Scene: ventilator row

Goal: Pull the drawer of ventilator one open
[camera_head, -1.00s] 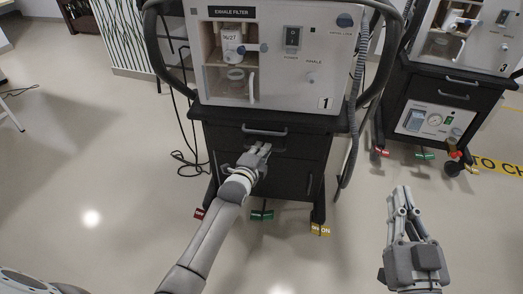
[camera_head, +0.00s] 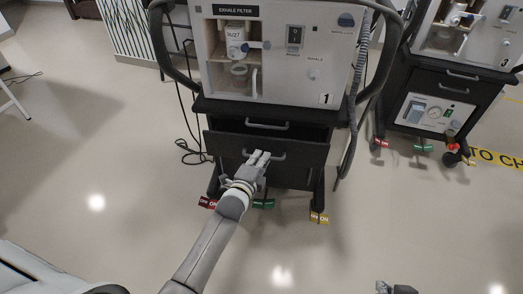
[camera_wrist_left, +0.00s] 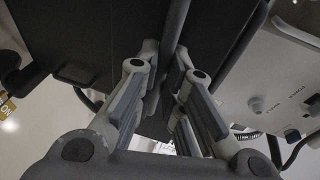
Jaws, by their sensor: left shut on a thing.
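Ventilator one (camera_head: 318,75) is a pale unit marked 1 on a black cart. The lower of two handled drawers in its cart, the drawer (camera_head: 228,146), stands partly out, with its front ahead of the cart face. My left gripper (camera_head: 261,158) is shut on the drawer handle (camera_head: 278,157), near its left half. In the left wrist view the gripper fingers (camera_wrist_left: 163,65) close around a bar against the dark drawer front. My right gripper (camera_head: 396,289) shows only as a small piece at the bottom edge; its fingers are not clear.
An upper handle (camera_head: 267,126) sits above the open drawer. Another ventilator cart (camera_head: 448,85) stands to the right. A hose (camera_head: 354,120) hangs at the cart's right side, and cables (camera_head: 186,140) at its left. Floor in front is clear.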

